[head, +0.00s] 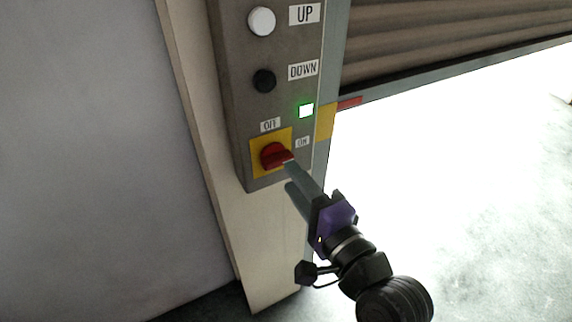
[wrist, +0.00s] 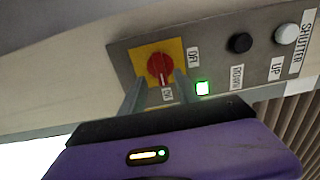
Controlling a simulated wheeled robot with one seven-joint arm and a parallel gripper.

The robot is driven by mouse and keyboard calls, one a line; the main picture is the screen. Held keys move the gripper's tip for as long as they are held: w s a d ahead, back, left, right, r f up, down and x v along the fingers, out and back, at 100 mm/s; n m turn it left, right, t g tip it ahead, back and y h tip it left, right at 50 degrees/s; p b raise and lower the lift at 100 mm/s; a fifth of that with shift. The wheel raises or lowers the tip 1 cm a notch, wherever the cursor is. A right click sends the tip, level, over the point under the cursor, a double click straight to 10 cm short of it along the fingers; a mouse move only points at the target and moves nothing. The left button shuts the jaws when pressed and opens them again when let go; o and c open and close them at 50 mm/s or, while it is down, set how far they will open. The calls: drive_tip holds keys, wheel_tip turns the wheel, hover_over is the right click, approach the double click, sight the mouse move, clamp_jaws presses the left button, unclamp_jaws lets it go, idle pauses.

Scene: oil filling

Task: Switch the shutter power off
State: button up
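The red rotary power switch (head: 273,156) sits on a yellow plate at the bottom of the grey control panel (head: 238,100). Its handle points right toward the ON label (head: 302,142); the OFF label (head: 270,124) is above it. The wrist view also shows the red switch (wrist: 159,66), with its handle toward ON. My gripper (head: 289,177) is at the switch's lower right. In the wrist view its fingers (wrist: 158,80) are apart, one on each side of the handle. Whether either finger touches it I cannot tell. The green light (head: 306,111) is lit.
The white UP button (head: 262,21) and black DOWN button (head: 264,80) are above the switch on the same panel. The brown slatted shutter (head: 440,40) is partly raised at the right, with a bright opening beneath. A plain grey wall (head: 90,150) fills the left.

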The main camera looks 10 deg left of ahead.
sight(281, 164)
drive_tip(key=shift+p+x, duration=0.3)
drive_tip(key=shift+x, duration=2.05)
clamp_jaws()
